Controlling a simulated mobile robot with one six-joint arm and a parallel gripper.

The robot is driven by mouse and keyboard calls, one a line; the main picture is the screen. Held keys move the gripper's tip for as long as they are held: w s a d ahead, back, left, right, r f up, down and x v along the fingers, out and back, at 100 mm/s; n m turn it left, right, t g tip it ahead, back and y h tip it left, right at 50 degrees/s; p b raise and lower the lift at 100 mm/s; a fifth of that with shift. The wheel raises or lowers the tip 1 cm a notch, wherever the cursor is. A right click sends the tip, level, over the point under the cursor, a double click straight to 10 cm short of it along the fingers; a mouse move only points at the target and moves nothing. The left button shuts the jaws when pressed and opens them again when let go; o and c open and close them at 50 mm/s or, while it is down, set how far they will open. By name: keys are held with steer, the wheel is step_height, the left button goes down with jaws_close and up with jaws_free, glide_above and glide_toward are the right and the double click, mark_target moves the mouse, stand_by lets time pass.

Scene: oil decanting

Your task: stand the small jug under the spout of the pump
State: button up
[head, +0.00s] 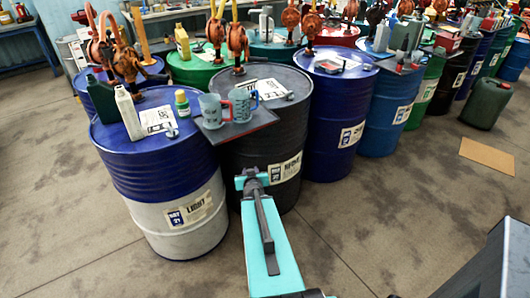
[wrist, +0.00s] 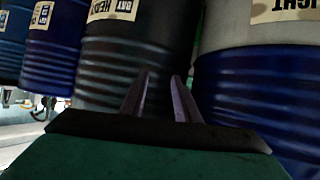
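Two clear jugs stand close together on a dark tray (head: 262,124) across the blue-and-white LIGHT drum and the black HEAVY drum. The left jug (head: 211,112) has a reddish handle; the right jug (head: 241,104) has a blue one. I cannot tell surely which is smaller. An orange-brown pump (head: 127,65) stands on the LIGHT drum (head: 160,178); another pump (head: 237,40) stands at the back of the HEAVY drum (head: 262,150). Their spout ends are hard to make out. My gripper (head: 252,178) is in front of the HEAVY drum, below the tray. In the wrist view its fingers (wrist: 160,97) are apart and empty.
A pale bottle (head: 128,113), a small green bottle with a yellow cap (head: 182,102) and a paper sheet (head: 157,120) crowd the LIGHT drum. More drums run to the right. A cardboard piece (head: 488,156) lies on open floor near a green canister (head: 487,104).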

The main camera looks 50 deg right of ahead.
steer(key=s+a+f+n+g+y, duration=0.2)
steer(key=s+a+f+g+y, duration=0.1)
steer(key=a+f, duration=0.85)
steer(key=s+a+f+n+g+y, duration=0.1)
steer(key=s+a+f+g+y, duration=0.15)
steer(key=a+f, duration=0.85)
steer(key=s+a+f+n+g+y, duration=0.1)
steer(key=s+a+g, duration=0.3)
steer(key=s+a, duration=0.6)
steer(key=s+a+f+n+g+y, duration=0.1)
steer(key=s+a+n+g, duration=0.3)
steer(key=s+a, duration=0.6)
steer(key=a+g+y, duration=0.1)
steer(key=a, duration=0.5)
steer(key=shift+a+f+n, duration=0.2)
steer(key=shift+a+n, duration=0.05)
steer(key=shift+n, duration=0.05)
steer(key=shift+o, duration=0.3)
